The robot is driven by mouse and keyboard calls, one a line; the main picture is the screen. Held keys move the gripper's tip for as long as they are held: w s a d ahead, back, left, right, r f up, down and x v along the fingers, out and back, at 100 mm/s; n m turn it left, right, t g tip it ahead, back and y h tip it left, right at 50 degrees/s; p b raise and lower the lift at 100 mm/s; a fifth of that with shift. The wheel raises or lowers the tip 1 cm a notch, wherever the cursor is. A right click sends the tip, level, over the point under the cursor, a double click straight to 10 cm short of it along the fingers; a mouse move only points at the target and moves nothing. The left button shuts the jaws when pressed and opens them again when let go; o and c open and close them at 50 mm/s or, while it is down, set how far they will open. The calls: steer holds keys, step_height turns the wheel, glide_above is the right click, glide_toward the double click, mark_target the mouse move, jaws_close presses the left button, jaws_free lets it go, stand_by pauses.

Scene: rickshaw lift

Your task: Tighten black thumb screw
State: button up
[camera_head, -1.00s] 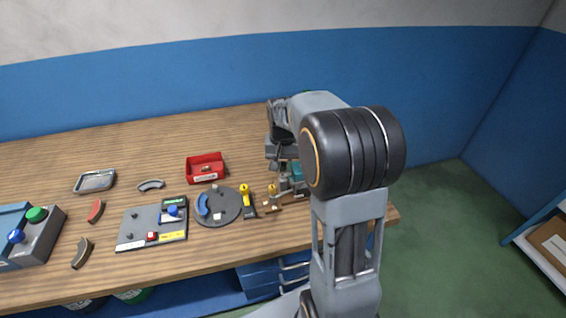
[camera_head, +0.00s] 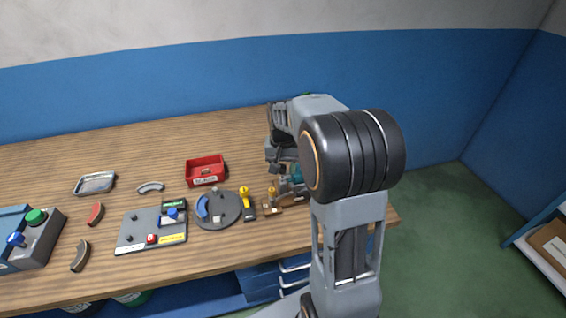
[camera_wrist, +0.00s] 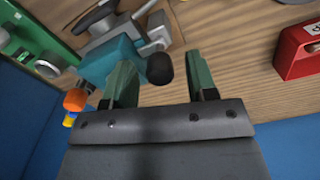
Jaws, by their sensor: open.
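The black thumb screw (camera_wrist: 160,68) shows in the wrist view as a rounded black knob on the end of a teal block (camera_wrist: 112,62). My gripper (camera_wrist: 159,62) is open, with its two green fingers on either side of the knob. The knob is closer to the left finger; I cannot tell whether they touch. In the head view the teal block (camera_head: 297,173) is partly hidden behind my arm, and the knob cannot be made out.
A red bin (camera_head: 206,171) stands left of the arm on the wooden bench. A round grey plate (camera_head: 218,209), a yellow-handled tool (camera_head: 245,197) and a grey panel (camera_head: 150,228) lie near the front. Grey metal parts (camera_wrist: 100,22) lie behind the teal block.

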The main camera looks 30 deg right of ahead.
mark_target(282, 166)
step_height(282, 166, up, 14)
steer(key=shift+p, duration=0.35)
steer(key=shift+f, duration=0.15)
stand_by(0.5)
